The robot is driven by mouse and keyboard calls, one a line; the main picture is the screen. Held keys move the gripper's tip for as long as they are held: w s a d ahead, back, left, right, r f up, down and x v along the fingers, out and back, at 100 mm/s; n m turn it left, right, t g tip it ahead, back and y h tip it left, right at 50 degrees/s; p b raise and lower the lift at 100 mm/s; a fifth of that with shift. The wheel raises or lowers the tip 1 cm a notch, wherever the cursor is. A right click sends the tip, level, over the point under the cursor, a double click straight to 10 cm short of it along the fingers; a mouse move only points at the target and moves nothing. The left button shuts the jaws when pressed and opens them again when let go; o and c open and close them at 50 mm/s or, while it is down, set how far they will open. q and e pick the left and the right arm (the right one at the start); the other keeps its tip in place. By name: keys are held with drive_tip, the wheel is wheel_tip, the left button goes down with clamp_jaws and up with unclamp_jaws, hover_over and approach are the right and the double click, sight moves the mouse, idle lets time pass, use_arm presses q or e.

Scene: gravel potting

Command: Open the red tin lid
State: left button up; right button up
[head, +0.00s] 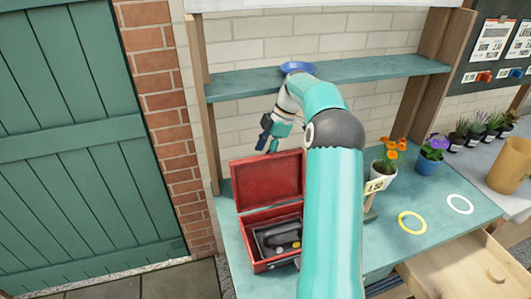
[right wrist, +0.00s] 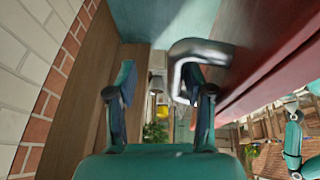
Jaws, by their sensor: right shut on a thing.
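The red tin (head: 255,237) stands on the teal bench with its lid (head: 268,182) raised upright at the back. Inside it lie a grey insert, a dark item and small round pieces. My right gripper (head: 268,140) is above the lid's upper edge. In the right wrist view, a bent metal handle (right wrist: 200,48) beside the red lid (right wrist: 270,65) passes between the fingers of my right gripper (right wrist: 162,100). It is shut on this handle, though the finger contact is partly hidden. My left gripper is not in view.
A teal shelf (head: 390,72) with a blue dish (head: 297,67) is above. A wooden drawer (head: 465,275) is open.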

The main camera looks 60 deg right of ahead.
drive_tip(key=shift+s+f, duration=0.15)
drive_tip(key=shift+f, duration=0.45)
drive_tip(key=v, duration=1.3)
drive_tip(key=shift+w+a, duration=0.2)
drive_tip(key=shift+w, duration=0.05)
